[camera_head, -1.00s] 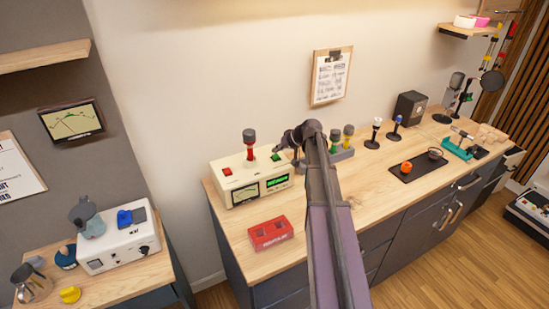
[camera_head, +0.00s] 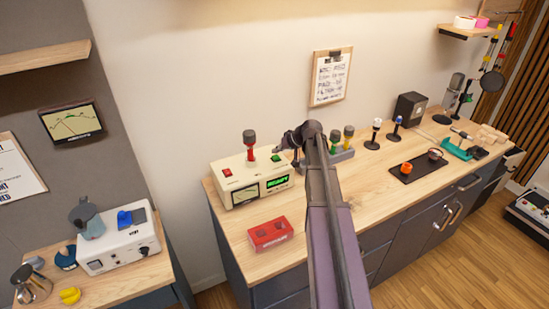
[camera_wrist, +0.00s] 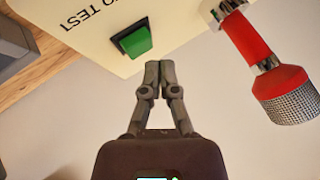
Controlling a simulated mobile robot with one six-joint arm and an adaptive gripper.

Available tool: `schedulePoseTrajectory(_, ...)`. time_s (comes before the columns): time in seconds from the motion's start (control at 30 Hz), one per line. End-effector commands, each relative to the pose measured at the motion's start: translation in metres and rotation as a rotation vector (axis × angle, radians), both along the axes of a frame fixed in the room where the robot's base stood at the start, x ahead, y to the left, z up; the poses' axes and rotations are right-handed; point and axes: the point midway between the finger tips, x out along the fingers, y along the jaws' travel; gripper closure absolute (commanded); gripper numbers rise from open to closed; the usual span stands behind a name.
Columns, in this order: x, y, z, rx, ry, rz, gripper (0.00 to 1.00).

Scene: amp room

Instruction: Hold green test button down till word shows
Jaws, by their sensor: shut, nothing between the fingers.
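The cream tester box (camera_head: 226,179) stands on the wooden counter, with a red-and-grey microphone (camera_head: 249,146) upright on it. Its green button (camera_head: 276,157) is at the top right and shows large in the wrist view (camera_wrist: 134,39), beside upside-down lettering that includes TEST. A green-lit display (camera_head: 278,183) on the box front appears to read READY. My gripper (camera_wrist: 160,66) is shut and empty. Its tips appear beside the button's corner in the wrist view; I cannot tell if they touch it. The microphone (camera_wrist: 265,75) is to their right there.
A red box (camera_head: 270,233) sits in front of the tester. Several more microphones and a dark mat (camera_head: 405,174) are farther right.

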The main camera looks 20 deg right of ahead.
Motion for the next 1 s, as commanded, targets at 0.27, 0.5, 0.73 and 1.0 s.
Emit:
schedulePoseTrajectory(0.27,0.0000,0.0001,-0.0024,0.000,0.000,0.000,1.00)
schedulePoseTrajectory(0.5,0.0003,0.0002,-0.0085,0.000,0.000,0.000,1.00)
schedulePoseTrajectory(0.73,0.0004,0.0003,-0.0084,0.000,0.000,0.000,1.00)
schedulePoseTrajectory(1.0,0.0002,0.0005,-0.0088,0.000,0.000,0.000,1.00)
